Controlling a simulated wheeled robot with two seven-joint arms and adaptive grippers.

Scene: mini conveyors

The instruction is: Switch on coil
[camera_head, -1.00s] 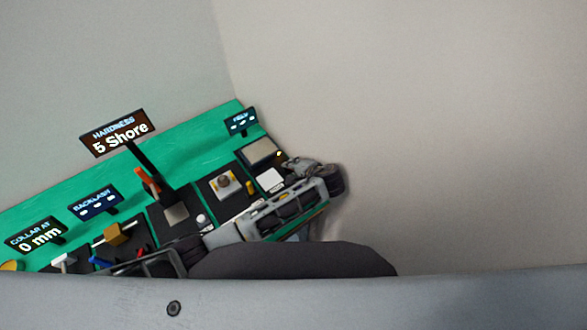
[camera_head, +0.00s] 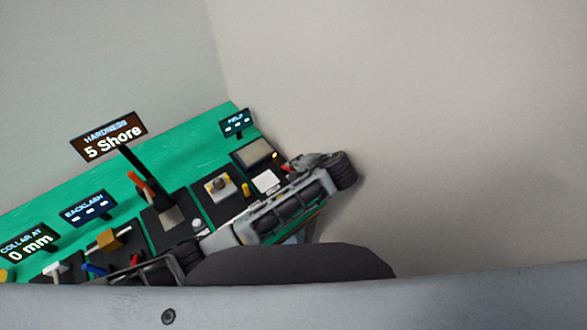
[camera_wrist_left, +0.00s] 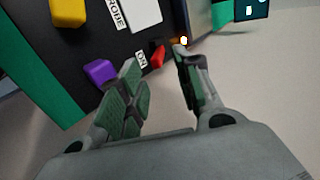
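The switch panel is at the right end of the green bench. In the left wrist view, a small red switch (camera_wrist_left: 158,56) sits on the panel beside an "ON" label (camera_wrist_left: 141,59). A small orange lamp (camera_wrist_left: 184,41) glows close by. My left gripper (camera_wrist_left: 156,60) is open, one finger on each side of the red switch, with nothing held. In the head view, my left gripper (camera_head: 306,162) is at the bench's right end; its arm hides part of the panel. The word "coil" cannot be read anywhere. My right gripper is not in view.
Several devices and displays, including a "5 Shore" sign (camera_head: 109,137), line the green bench (camera_head: 180,148). Right of the bench is clear.

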